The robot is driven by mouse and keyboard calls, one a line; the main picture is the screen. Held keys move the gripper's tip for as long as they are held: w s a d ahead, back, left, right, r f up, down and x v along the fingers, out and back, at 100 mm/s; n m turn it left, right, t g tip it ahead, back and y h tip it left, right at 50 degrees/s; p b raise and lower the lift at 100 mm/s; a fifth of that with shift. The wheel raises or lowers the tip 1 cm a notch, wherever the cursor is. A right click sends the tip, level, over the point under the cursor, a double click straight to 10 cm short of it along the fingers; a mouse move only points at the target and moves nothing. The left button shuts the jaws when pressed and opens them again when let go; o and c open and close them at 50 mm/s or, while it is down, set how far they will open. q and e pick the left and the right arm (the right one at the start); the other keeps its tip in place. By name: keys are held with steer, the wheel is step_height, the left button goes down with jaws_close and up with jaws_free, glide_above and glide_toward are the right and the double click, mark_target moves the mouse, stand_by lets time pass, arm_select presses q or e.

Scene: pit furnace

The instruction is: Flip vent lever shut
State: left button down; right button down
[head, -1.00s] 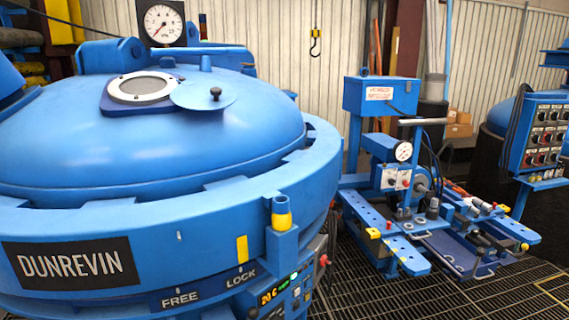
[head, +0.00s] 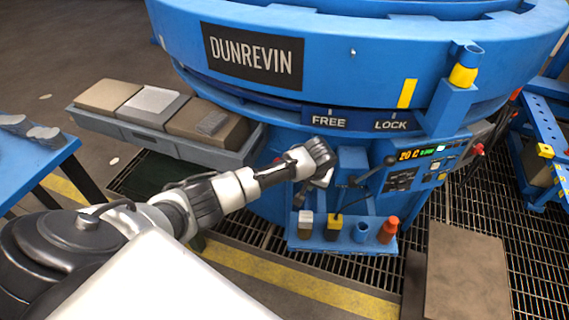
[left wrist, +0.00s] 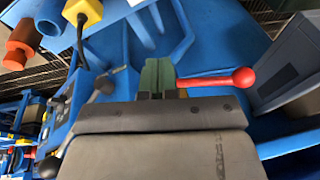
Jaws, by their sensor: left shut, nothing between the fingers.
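My left gripper (head: 326,178) reaches in from the left to the front of the blue furnace (head: 405,65), below the FREE and LOCK labels. In the left wrist view its green-padded fingers (left wrist: 160,76) are shut and hold nothing. A red lever with a ball knob (left wrist: 240,78) sticks out to the right beside the fingertips. I cannot tell whether they touch it, and its base is hidden. A dark-knobbed lever (head: 388,160) stands right of the gripper and also shows in the left wrist view (left wrist: 103,86). No label names the vent lever. My right gripper is out of view.
A small blue shelf (head: 340,245) below the gripper holds an orange cup (head: 388,230) and other small items. A display panel (head: 425,160) is at the right. A grey tray of blocks (head: 170,140) is at the left. A brown block (head: 468,275) stands at lower right.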

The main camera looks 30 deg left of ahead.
arm_select(q)
steer(key=w+a+r+n+y+b, duration=0.1)
steer(key=w+a+r, duration=0.1)
steer(key=r, duration=0.5)
steer(key=w+a+r+n+y, duration=0.1)
steer(key=w+a+r+n, duration=0.15)
steer(key=r, duration=0.35)
steer(key=a+f, duration=0.3)
steer(key=f, duration=0.2)
steer(key=s+a+f+b, duration=0.1)
steer(key=a+f, duration=0.2)
steer(key=f, duration=0.3)
steer(key=shift+a+f+g+b, duration=0.15)
steer(key=shift+g+b, duration=0.15)
steer(key=shift+g, duration=0.1)
steer(key=shift+m, duration=0.25)
